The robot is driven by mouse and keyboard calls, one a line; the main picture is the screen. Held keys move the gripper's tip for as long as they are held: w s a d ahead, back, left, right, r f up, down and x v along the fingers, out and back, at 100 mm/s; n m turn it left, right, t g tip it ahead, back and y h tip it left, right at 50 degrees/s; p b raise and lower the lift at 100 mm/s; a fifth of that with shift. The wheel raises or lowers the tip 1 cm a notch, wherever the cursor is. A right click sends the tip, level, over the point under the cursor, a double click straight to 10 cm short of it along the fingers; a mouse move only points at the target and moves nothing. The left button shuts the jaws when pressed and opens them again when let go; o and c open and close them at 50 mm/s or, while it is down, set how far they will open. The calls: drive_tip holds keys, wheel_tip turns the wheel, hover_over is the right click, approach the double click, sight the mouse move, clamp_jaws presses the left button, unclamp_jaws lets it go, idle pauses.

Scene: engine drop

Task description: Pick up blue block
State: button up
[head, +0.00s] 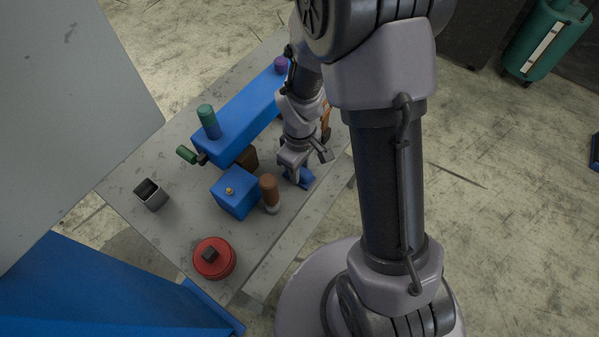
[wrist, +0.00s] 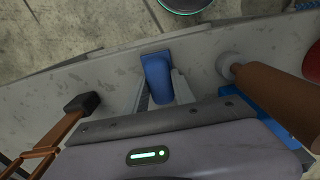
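A small blue block (head: 305,180) lies on the grey table near its right edge, partly hidden under my gripper (head: 294,179). In the wrist view the blue block (wrist: 157,75) has a flat base and a rounded upper part. The fingers of my gripper (wrist: 162,92) stand on both sides of it. The block fills most of the gap between them. I cannot tell whether the fingers press on it or only stand beside it. The block appears to rest on the table.
A brown cylinder (head: 269,190) stands close to my gripper, beside a blue cube (head: 234,192) with a small knob. A long blue body (head: 243,112) lies behind. A red round part (head: 213,258) and a grey open box (head: 151,196) stand on the table (head: 185,228). The table's edge is close.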

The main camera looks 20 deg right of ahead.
clamp_jaws()
wheel_tip(320, 180, up, 4)
drive_tip(key=shift+f+p, duration=0.2)
drive_tip(key=shift+p, duration=0.8)
drive_tip(key=s+a+r+b, duration=0.1)
drive_tip(key=s+a+b, duration=0.1)
drive_tip(key=s+b, duration=1.1)
drive_tip(key=s, duration=0.3)
drive_tip(key=shift+a+r+b, duration=0.15)
drive_tip(key=shift+r+b, duration=0.1)
drive_tip(key=shift+b, duration=0.1)
